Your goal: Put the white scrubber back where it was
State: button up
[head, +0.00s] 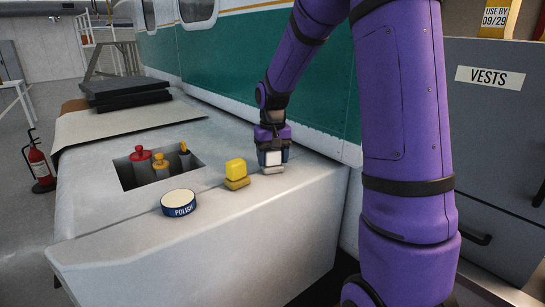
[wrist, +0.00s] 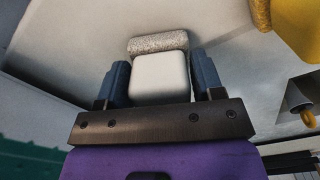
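The white scrubber (head: 271,158), a white block on a rough grey-tan pad, is at the right end of the pale worktop in the head view. In the wrist view the white scrubber (wrist: 159,76) sits between the two blue fingers, with no clear gap on either side. My gripper (head: 271,155) points down over it and appears shut on it; the wrist view also shows my gripper (wrist: 160,80). The scrubber looks upright, at or very near the worktop; I cannot tell if its pad touches.
A yellow scrubber (head: 236,172) stands just left of the white one. Further left are a polish tin (head: 178,203) and a recess (head: 128,178) holding red- and yellow-topped containers. The green and white wall (head: 220,55) is close behind. The worktop's front edge is near.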

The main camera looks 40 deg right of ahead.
jog(key=shift+o, duration=1)
notch_tip(320, 180, up, 11)
jog(key=shift+r, duration=0.15)
jog(key=shift+s+a+r, duration=0.1)
jog(key=shift+s+r, duration=0.05)
jog(key=shift+r, duration=0.35)
jog(key=s+a+r+n+t, duration=0.2)
jog(key=s+a+r, duration=0.3)
jog(key=s+a, duration=0.5)
jog(key=s+a+f+n+t, duration=0.1)
jog(key=s, duration=0.7)
jog(key=s+a+f+n+t, duration=0.1)
jog(key=s+t, duration=0.1)
jog(key=s, duration=0.6)
jog(key=shift+a+f, duration=0.25)
jog(key=shift+a, duration=0.15)
